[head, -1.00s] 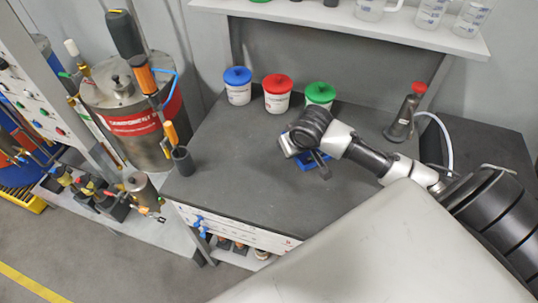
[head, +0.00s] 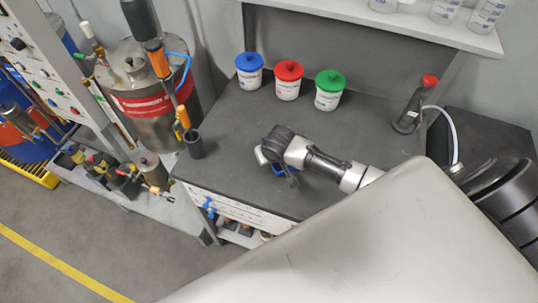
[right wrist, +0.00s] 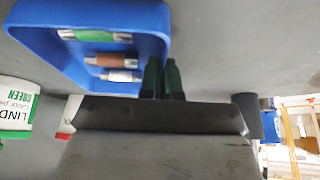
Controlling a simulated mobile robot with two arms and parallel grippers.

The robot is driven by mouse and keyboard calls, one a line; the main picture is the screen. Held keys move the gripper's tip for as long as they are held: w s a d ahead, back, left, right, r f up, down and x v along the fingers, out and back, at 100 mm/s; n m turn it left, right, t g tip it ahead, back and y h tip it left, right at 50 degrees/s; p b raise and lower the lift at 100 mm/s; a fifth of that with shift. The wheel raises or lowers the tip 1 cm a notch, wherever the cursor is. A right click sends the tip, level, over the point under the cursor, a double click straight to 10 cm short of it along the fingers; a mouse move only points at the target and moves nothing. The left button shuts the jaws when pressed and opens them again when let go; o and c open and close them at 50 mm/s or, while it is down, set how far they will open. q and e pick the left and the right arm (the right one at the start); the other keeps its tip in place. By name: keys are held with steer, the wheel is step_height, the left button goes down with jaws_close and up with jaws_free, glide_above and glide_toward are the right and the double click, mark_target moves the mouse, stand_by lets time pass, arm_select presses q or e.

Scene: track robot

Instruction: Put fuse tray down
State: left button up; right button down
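The blue fuse tray (right wrist: 112,75) fills the upper left of the right wrist view, with several fuses (right wrist: 110,61) lying in it. In the head view only a bit of its blue edge (head: 284,171) shows beneath my right gripper (head: 286,172), over the front part of the dark bench top (head: 225,125). In the right wrist view my right gripper's green fingertips (right wrist: 163,77) are close together at the tray's right wall, and it looks pinched between them. I cannot tell whether the tray touches the bench. My left gripper is not in view.
Blue-, red- and green-lidded tubs (head: 288,80) stand along the back of the bench. A dark cup (head: 193,144) is at its left edge and a red-capped bottle (head: 411,110) at the right. The bench between cup and tubs is clear.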

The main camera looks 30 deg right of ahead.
steer(key=c, duration=1.7)
jaws_free()
steer(key=shift+f, duration=0.1)
steer(key=shift+c, duration=0.2)
steer(key=o, duration=0.4)
